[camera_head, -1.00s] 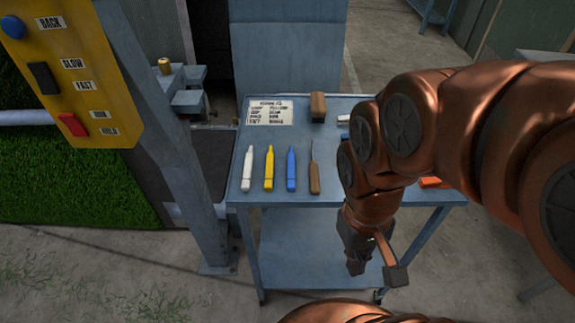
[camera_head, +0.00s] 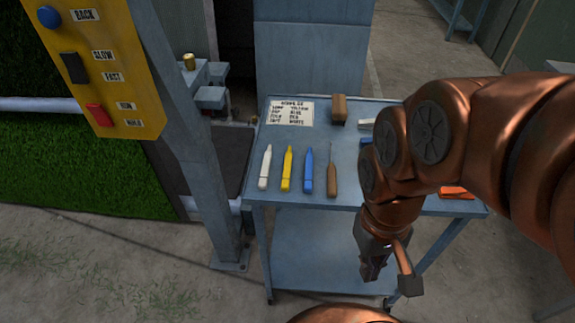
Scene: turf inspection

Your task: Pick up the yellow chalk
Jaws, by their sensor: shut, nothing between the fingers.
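The yellow chalk (camera_head: 287,170) lies on the blue metal cart's top (camera_head: 300,142). It is between a white chalk (camera_head: 265,168) on its left and a blue chalk (camera_head: 308,171) on its right. My gripper (camera_head: 388,283) hangs in front of the cart, below the level of its top, to the right of the chalk and well apart from it. It is shut and empty. My arm hides the right part of the cart top.
A brown-handled pointed tool (camera_head: 332,175) lies right of the blue chalk. A printed card (camera_head: 291,113) and a brown block (camera_head: 339,109) are at the back. An orange item (camera_head: 457,192) shows at the right. A post (camera_head: 190,150) with a yellow button panel (camera_head: 100,62) stands left.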

